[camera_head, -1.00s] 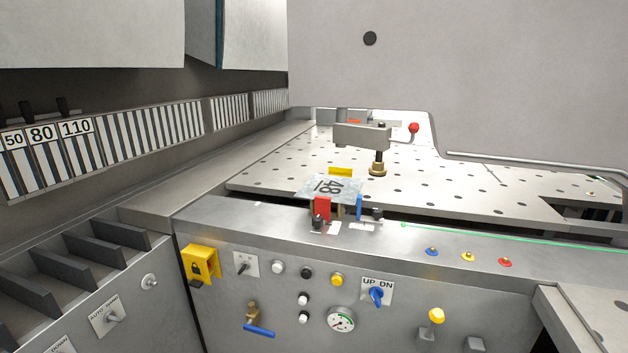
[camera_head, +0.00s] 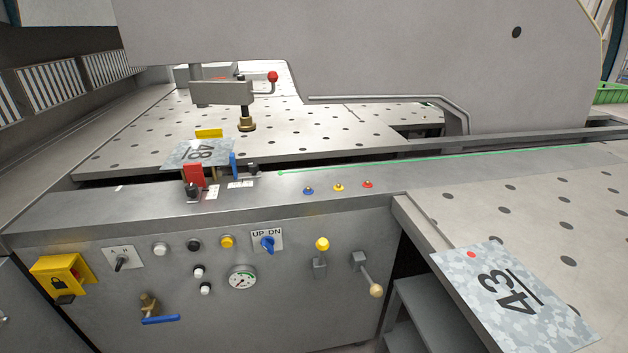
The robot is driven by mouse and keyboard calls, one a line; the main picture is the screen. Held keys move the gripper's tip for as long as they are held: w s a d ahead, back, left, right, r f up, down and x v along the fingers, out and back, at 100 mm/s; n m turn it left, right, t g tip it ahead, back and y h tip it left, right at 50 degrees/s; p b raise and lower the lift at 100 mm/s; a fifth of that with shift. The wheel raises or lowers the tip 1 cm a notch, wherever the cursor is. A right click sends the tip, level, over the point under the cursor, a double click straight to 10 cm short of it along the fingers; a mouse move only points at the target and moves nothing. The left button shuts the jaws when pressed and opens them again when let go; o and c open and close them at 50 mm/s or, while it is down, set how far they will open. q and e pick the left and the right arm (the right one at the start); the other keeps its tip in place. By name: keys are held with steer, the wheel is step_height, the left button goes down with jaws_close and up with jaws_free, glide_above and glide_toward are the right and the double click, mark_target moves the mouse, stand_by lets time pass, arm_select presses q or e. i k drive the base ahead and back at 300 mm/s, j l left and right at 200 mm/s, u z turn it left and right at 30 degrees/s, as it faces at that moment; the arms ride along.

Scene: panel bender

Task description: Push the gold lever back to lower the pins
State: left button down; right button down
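A lever with a gold knob (camera_head: 376,290) sticks out from a grey mount at the right end of the machine's front panel, tilted down and to the right. Left of it, a lever with a yellow ball (camera_head: 322,244) stands upright on its mount. I cannot tell which parts are the pins. Neither of my grippers is in view.
The front panel (camera_head: 100,300) carries several buttons, a gauge (camera_head: 242,280), a blue UP DN switch (camera_head: 267,244) and a blue-handled valve (camera_head: 160,319). A side table (camera_head: 520,205) with a sheet marked 43 (camera_head: 508,300) juts out at the right. The space before the panel looks clear.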

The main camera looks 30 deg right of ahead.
mark_target(369, 282)
steer(key=j+z, duration=0.15)
steer(key=z, duration=0.25)
steer(key=k+j+z, duration=0.1)
steer(key=z, duration=0.3)
steer(key=j+z, duration=0.1)
steer(key=z, duration=0.3)
steer(key=k+z, duration=0.1)
steer(key=z, duration=0.3)
